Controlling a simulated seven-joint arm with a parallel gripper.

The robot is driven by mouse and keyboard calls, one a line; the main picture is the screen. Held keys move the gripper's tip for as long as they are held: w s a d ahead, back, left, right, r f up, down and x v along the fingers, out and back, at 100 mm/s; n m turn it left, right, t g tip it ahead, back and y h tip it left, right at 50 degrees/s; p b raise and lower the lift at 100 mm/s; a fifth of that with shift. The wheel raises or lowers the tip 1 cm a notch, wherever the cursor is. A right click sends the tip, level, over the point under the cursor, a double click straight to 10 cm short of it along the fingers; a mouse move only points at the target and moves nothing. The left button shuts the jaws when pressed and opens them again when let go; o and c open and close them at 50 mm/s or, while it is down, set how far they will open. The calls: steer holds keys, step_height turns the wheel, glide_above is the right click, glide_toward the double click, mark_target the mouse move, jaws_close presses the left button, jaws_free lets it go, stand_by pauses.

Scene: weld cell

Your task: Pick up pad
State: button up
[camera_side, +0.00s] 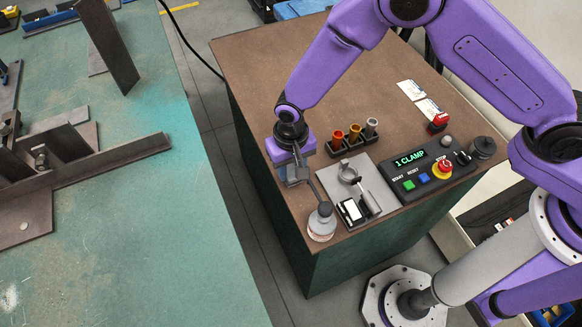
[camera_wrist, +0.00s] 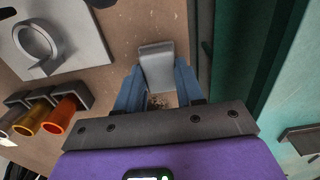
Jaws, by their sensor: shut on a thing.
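The pad (camera_wrist: 157,66) is a light grey flat piece with a darker rim at its far end. In the wrist view it sits between the tips of the two blue fingers. My gripper (camera_wrist: 158,85) is shut on it, with a finger on each side. In the side view my gripper (camera_side: 298,178) points down near the left edge of the brown-topped bench (camera_side: 265,70). The pad is hard to make out there, and whether it touches the bench top cannot be told.
Right of my gripper lie a grey plate with a ring (camera_side: 346,172), a holder with coloured cups (camera_side: 350,142) and a control box (camera_side: 428,172). A spouted bottle (camera_side: 321,222) stands close in front. A green welding table (camera_side: 190,220) is left, across a gap.

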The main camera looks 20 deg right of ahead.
step_height(320, 180, up, 3)
steer(key=shift+f, duration=0.1)
steer(key=s+d+r, duration=0.9)
steer(key=s+r, duration=0.1)
steer(key=w+d+r, duration=0.1)
steer(key=w+d, duration=0.3)
steer(key=d, duration=0.9)
steer(key=w+d+r, duration=0.1)
steer(key=w+d, duration=0.4)
steer(key=d, duration=0.8)
steer(key=shift+d, duration=0.25)
steer(key=shift+w, duration=0.1)
